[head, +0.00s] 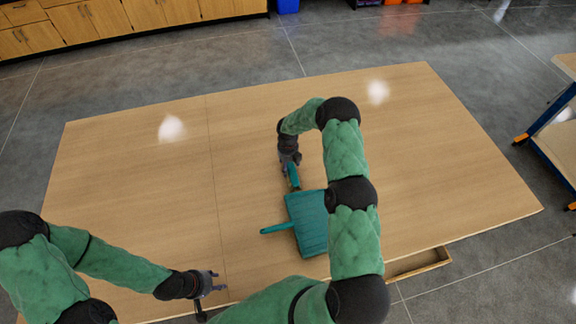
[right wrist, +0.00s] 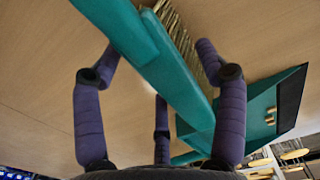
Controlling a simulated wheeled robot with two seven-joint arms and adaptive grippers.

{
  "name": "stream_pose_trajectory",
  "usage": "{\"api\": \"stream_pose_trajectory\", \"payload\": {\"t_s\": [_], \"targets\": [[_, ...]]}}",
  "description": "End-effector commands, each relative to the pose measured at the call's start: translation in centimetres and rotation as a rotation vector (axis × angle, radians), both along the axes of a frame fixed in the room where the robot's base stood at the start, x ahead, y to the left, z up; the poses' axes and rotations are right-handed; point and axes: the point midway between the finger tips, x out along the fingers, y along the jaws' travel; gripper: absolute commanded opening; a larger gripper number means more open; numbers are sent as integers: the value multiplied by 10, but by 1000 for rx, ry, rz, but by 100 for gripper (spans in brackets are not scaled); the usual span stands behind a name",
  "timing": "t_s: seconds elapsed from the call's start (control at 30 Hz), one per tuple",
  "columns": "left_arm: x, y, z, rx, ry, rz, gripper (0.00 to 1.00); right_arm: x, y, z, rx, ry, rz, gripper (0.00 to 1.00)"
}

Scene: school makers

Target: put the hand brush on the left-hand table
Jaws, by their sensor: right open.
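The hand brush (head: 293,177) is teal with pale bristles. It lies near the middle of the wooden table (head: 120,190), just beyond a teal dustpan (head: 309,222). My right gripper (head: 290,163) is low over the brush. In the right wrist view the brush (right wrist: 165,70) passes between the spread fingers of my right gripper (right wrist: 156,66), with the dustpan (right wrist: 262,112) behind it. I cannot tell whether a finger touches the brush. My left gripper (head: 214,284) is open and empty over the table's near edge. My right arm hides part of the table.
A wooden tray or drawer (head: 420,266) shows at the table's near right edge. A blue-framed stand (head: 555,135) is at the far right. Wooden cabinets (head: 70,25) line the back left. The table's left and right parts are clear, with grey floor around it.

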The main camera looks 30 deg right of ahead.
Motion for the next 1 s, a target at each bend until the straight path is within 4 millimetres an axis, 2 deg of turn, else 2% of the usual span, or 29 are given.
{"api": "stream_pose_trajectory", "payload": {"t_s": [0.1,0.5,0.7,1.0], "targets": [[-1,0,-10,-1,3,0,40,2,0,21,-2,-7,1,72],[-1,0,-24,0,2,0,40,2,0,91,-2,-5,0,72],[-1,0,-27,0,2,0,40,2,0,108,-1,-3,0,72],[-1,0,-26,0,2,0,40,2,0,112,-1,-3,0,72]]}}
